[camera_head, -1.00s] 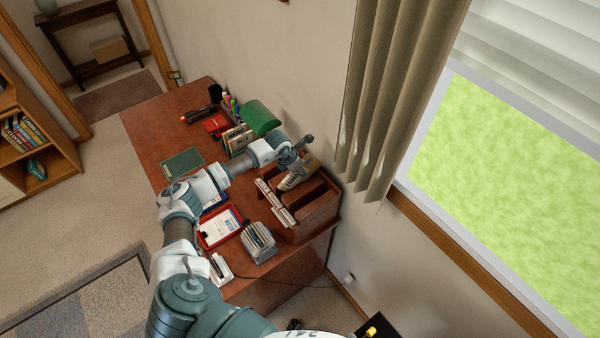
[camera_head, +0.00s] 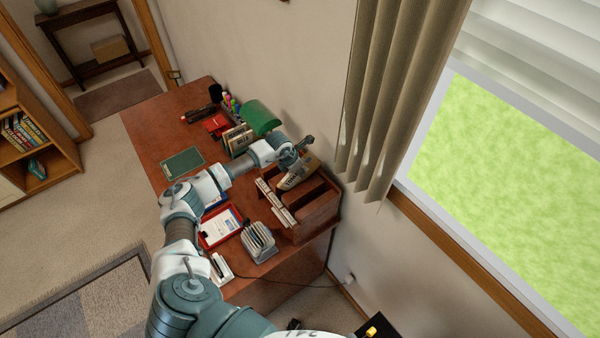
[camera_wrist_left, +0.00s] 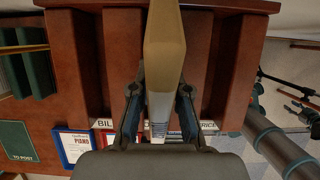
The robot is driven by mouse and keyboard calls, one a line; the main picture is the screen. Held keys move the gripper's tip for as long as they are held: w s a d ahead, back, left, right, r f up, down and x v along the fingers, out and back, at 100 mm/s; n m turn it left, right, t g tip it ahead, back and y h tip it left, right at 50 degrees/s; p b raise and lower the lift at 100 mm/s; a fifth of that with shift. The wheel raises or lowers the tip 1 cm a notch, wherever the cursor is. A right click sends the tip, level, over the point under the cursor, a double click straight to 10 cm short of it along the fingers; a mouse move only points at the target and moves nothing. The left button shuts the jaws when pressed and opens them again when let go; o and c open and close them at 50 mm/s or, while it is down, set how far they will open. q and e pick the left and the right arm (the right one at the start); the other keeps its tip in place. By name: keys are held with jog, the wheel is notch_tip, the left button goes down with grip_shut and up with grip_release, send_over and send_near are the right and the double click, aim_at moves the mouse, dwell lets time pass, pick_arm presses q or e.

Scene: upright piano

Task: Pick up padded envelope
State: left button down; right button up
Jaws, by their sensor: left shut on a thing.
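A tan padded envelope (camera_head: 298,173) is at the back of the wooden desk organizer (camera_head: 318,207), upright and slanted in the head view. My left gripper (camera_head: 297,160) is shut on it. In the left wrist view the envelope (camera_wrist_left: 165,48) runs between the two fingers of my left gripper (camera_wrist_left: 160,103), with a pale label at its near end. The organizer's dividers (camera_wrist_left: 85,60) stand on both sides of it. Whether its far end clears the slot is hidden. My right gripper is not in view.
White envelopes (camera_head: 275,204) stand in the organizer's front slot. The wall and curtain (camera_head: 395,100) are close behind.

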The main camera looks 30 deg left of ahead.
aim_at(304, 157)
pick_arm(q)
jog(key=shift+s+r, duration=0.1)
jog(key=shift+r, duration=0.15)
notch_tip(304, 157, up, 11)
jog(key=shift+b, duration=1.15)
jog(key=s+a+b, duration=0.3)
jog(key=s, duration=0.6)
jog(key=s+a+b, duration=0.3)
jog(key=s+a, duration=0.1)
jog(key=s, duration=0.5)
jog(key=shift+a+f, duration=0.15)
